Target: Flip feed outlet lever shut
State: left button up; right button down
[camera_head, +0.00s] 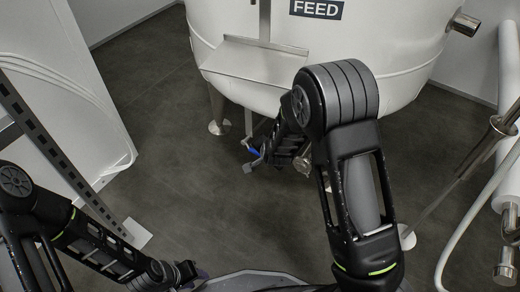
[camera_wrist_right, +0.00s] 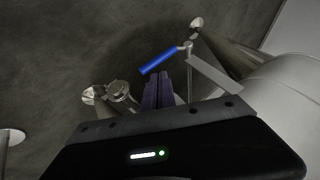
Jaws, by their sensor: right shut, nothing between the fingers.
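The white feed tank (camera_head: 320,55) carries a FEED label (camera_head: 316,8) and stands at the top of the head view. Under it a small blue lever (camera_head: 253,151) shows beside my right arm. In the right wrist view the blue lever (camera_wrist_right: 158,60) lies slanted just beyond my right gripper (camera_wrist_right: 159,76), whose dark fingers are shut and empty. I cannot tell whether they touch the lever. A metal pipe fitting (camera_wrist_right: 120,92) is left of the fingers. In the head view my right arm hides much of the outlet. My left gripper (camera_head: 184,272) is low in the picture, its fingers unclear.
A metal bracket plate (camera_head: 255,60) fronts the tank. Tank legs with round feet (camera_head: 219,127) stand on the dark floor (camera_head: 160,95). Floor between left tank and feed tank is clear.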

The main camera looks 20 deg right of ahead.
jog(key=s+d+r+p, duration=0.1)
jog(key=s+r, duration=0.2)
jog(key=s, duration=0.3)
jog(key=shift+s+d+p, duration=0.15)
jog(key=shift+s+p, duration=0.15)
jog(key=shift+p, duration=0.1)
